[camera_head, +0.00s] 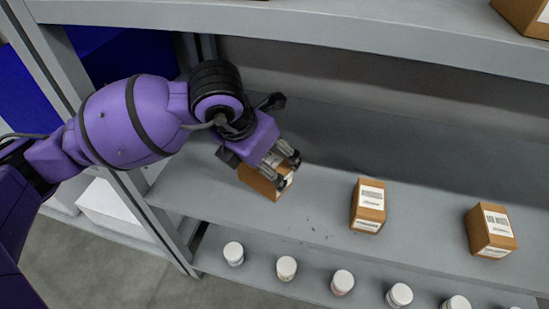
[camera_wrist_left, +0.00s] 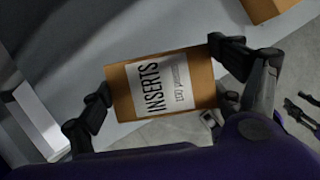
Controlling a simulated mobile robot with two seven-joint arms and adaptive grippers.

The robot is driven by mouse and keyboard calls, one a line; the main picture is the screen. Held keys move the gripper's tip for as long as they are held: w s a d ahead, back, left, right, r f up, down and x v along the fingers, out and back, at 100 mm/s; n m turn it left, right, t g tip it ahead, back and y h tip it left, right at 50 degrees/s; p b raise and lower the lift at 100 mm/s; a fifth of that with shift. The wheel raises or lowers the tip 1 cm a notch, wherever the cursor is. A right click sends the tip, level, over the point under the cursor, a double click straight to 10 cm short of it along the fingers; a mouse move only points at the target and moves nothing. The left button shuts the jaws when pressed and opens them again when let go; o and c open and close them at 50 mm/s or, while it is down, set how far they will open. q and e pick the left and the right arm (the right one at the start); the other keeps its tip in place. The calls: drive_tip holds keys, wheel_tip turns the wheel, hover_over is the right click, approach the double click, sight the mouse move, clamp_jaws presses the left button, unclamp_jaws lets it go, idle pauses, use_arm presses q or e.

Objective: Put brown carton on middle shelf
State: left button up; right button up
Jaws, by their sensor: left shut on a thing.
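A brown carton (camera_head: 259,181) with a white label is at the left part of the middle shelf (camera_head: 315,222) in the head view. In the left wrist view the carton (camera_wrist_left: 193,77) fills the space between the fingers, and its label reads "INSERTS". My left gripper (camera_head: 280,170) is shut on this carton from above, with the fingers on its two sides. The gripper hides part of the carton in the head view. I cannot tell whether the carton's underside touches the shelf.
Two more brown cartons stand on the middle shelf, one near the centre (camera_head: 369,206) and one at the right (camera_head: 490,231). Several white jars (camera_head: 286,267) line the lower shelf. The upper shelf (camera_head: 400,35) overhangs the arm. A shelf post (camera_head: 160,222) stands at the left.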

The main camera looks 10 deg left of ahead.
use_arm(q)
drive_tip(key=w+a+f, duration=0.1)
drive_tip(key=f, duration=0.2)
drive_tip(key=w+a+f, duration=0.1)
drive_tip(key=a+f, duration=0.1)
drive_tip(key=f, duration=0.1)
drive_tip(key=w+a+f, duration=0.1)
drive_tip(key=a+f, duration=0.1)
drive_tip(key=f, duration=0.1)
drive_tip(key=shift+w+f, duration=0.35)
drive_tip(key=shift+f, duration=0.2)
drive_tip(key=o, duration=1.3)
drive_tip(key=shift+c, duration=0.2)
drive_tip(key=shift+r, duration=0.1)
